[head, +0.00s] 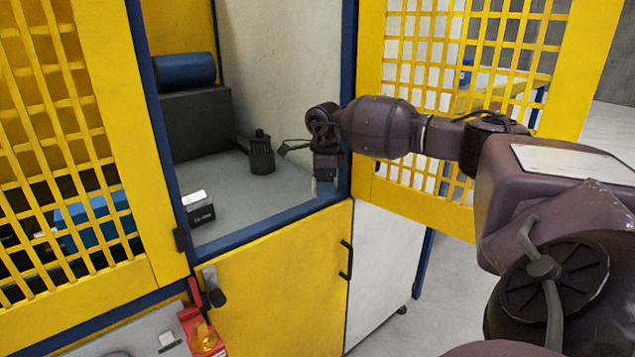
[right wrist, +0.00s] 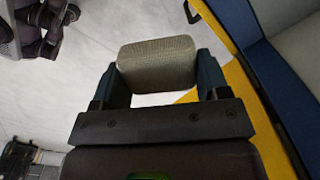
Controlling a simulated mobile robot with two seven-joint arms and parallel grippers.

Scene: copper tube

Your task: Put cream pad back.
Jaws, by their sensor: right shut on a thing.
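The cream pad (right wrist: 155,64), a rounded grey-cream block with a woven-looking surface, sits between the two fingers of my right gripper (right wrist: 160,75) in the right wrist view. The fingers are shut on its two sides. In the head view my right gripper (head: 325,172) is at the right side of the open cabinet, by the blue front post. The pad is hard to make out there. Pale floor shows beyond the pad in the right wrist view. My left gripper is not in view.
The cabinet's grey shelf (head: 235,195) holds a dark canister (head: 262,155), a small black box (head: 198,210) and a dark block (head: 195,125) under a blue roll (head: 185,70). Yellow mesh doors stand at left (head: 75,150) and right (head: 440,205). The shelf's middle is clear.

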